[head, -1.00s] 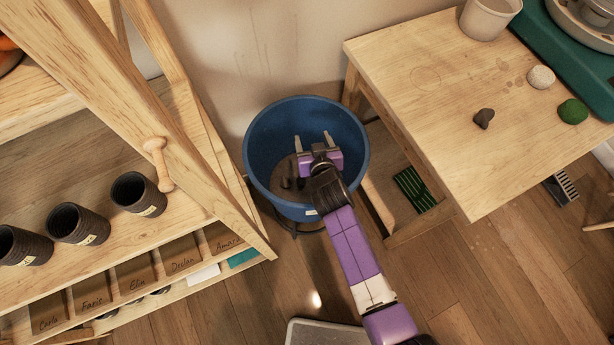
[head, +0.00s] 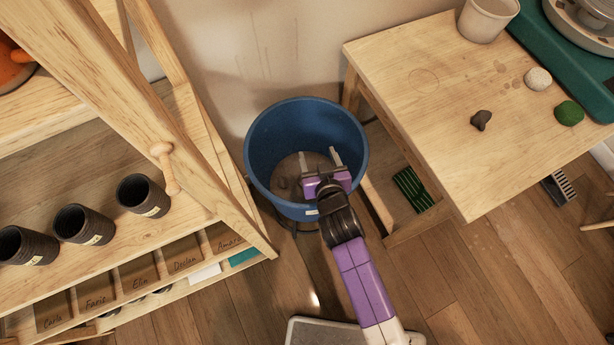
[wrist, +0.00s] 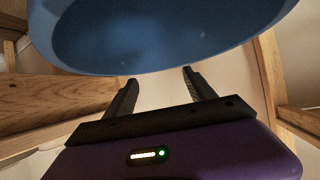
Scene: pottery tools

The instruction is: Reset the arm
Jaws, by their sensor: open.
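My purple gripper (head: 319,159) is open and empty in the head view, its two fingers apart and pointing toward the back wall. It is over the near part of the blue bucket (head: 262,150). In the wrist view, both dark fingers of my gripper (wrist: 158,82) show apart with nothing between them, and the bucket's blue surface (wrist: 150,35) fills the top. Dark greyish material (head: 287,178) lies in the bottom of the bucket, partly hidden by my gripper.
A wooden table (head: 420,120) stands to the right with a dark lump (head: 481,120), a white ball (head: 537,79), a green lump (head: 569,113) and a beige pot (head: 487,18). A wooden shelf (head: 120,235) with dark cups (head: 142,195) stands to the left. A grey-topped object (head: 340,333) is at the bottom.

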